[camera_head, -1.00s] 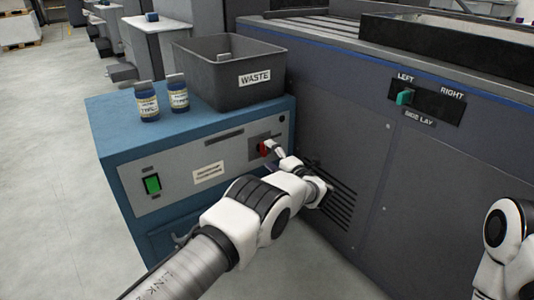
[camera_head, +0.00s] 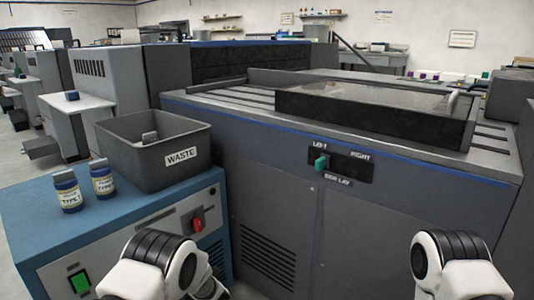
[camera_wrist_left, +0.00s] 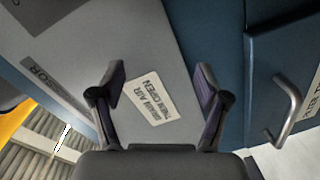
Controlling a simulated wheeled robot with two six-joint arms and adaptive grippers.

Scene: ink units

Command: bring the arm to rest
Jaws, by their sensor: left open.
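My left arm (camera_head: 155,262) is folded low at the bottom of the head view, in front of the blue cabinet; its gripper is hidden there. In the left wrist view my left gripper (camera_wrist_left: 160,85) is open and empty, its two dark fingers apart. Between them shows a label (camera_wrist_left: 151,100) on the cabinet's grey panel, and I cannot tell the distance to it. My right arm (camera_head: 448,262) shows at the bottom right of the head view; its gripper is out of sight.
The blue cabinet (camera_head: 25,205) carries two ink bottles (camera_head: 67,192) (camera_head: 102,179) and a grey waste bin (camera_head: 142,160). Its front has a red knob (camera_head: 197,224) and a green switch (camera_head: 80,281). The dark press (camera_head: 370,215) with a side lay switch (camera_head: 321,163) stands right. A handle (camera_wrist_left: 288,108) shows in the wrist view.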

